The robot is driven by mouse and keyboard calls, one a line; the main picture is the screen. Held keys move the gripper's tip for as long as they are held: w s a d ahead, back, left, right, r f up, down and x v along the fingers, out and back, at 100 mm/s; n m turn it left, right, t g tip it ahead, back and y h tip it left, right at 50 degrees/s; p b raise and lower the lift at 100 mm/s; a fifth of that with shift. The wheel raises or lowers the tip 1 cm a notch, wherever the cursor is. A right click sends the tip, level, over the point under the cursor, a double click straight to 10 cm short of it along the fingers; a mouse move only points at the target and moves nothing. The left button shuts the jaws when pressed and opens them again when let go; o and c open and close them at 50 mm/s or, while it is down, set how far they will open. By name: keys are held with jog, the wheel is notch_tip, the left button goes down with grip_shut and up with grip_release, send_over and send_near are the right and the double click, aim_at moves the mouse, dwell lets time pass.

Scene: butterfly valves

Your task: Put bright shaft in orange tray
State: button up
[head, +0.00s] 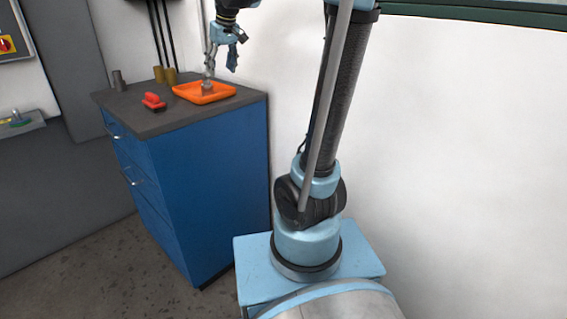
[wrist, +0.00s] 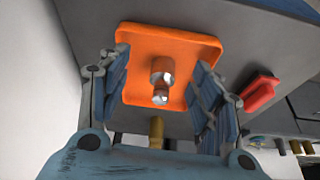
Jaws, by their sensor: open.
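The orange tray (head: 190,97) lies on the dark top of the blue cabinet; it also shows in the wrist view (wrist: 195,45). The bright shaft (head: 207,86), a stepped silvery metal piece, appears to stand inside the tray. In the wrist view the shaft (wrist: 161,75) is seen roughly end-on against the tray floor, between my fingers with a gap on both sides. My gripper (head: 221,68) is open above the tray and points down. Its two blue-padded fingers also show in the wrist view (wrist: 163,72), apart and empty.
A red object (head: 153,102) sits left of the tray on the blue cabinet (head: 205,175). Two brass-coloured cylinders (head: 165,75) stand behind it, and a grey cylinder (head: 118,81) at the far left. A white wall (head: 450,130) runs behind. Bare cabinet top lies in front of the red object.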

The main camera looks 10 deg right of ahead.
jog(key=s+d+f+m, duration=0.2)
jog(key=s+d+f, duration=0.4)
jog(key=s+f, duration=0.3)
jog(key=s+d+f+m+g+h, duration=0.1)
jog(key=s+d+f+m, duration=0.1)
jog(key=s+d+f, duration=0.3)
jog(key=s+d+f+m+h, duration=0.1)
jog(key=s+d+f, duration=0.5)
jog(key=s+f, duration=0.6)
jog(key=s, duration=0.6)
jog(key=shift+s+d+f+m, duration=0.3)
jog(key=shift+s+f+m, duration=0.05)
jog(key=shift+f+m, duration=0.05)
